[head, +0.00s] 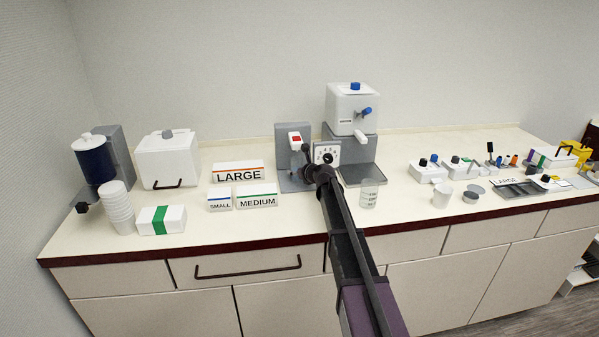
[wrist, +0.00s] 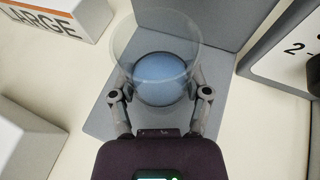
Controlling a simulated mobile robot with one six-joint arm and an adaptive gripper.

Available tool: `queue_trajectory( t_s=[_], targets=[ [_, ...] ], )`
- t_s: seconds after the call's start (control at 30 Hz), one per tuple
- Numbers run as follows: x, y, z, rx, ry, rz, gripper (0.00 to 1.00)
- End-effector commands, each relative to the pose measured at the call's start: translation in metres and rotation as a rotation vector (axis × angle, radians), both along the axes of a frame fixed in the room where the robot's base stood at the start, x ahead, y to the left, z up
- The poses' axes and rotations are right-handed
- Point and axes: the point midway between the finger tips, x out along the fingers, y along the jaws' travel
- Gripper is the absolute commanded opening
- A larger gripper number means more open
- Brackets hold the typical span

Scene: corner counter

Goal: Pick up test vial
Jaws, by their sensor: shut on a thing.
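In the wrist view the test vial (wrist: 157,40) is a clear round container with a wide rim and a blue, round surface inside it. My gripper (wrist: 160,80) is shut on it, with one finger on each side. The vial is over the grey base of a stand; I cannot tell whether it touches the base. In the head view my gripper (head: 304,166) is at the front of the grey stand (head: 284,133), and the vial is not clearly visible there.
A white dial box (head: 327,152) stands close on the right. LARGE (head: 238,172), SMALL (head: 220,201) and MEDIUM (head: 257,197) boxes stand on the left. A clear beaker (head: 369,194) stands right of my arm. The counter's front strip (head: 300,225) is mostly free.

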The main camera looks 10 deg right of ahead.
Motion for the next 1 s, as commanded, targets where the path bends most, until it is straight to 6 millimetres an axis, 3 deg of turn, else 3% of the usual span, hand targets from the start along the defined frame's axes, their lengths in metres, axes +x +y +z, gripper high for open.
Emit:
queue_trajectory(
  t_s=[0.47,1.0],
  targets=[
    [0.000,0.000,0.009,0.000,0.000,-0.001,0.05],
    [0.000,-0.001,0.035,0.000,0.001,-0.001,0.05]
  ],
)
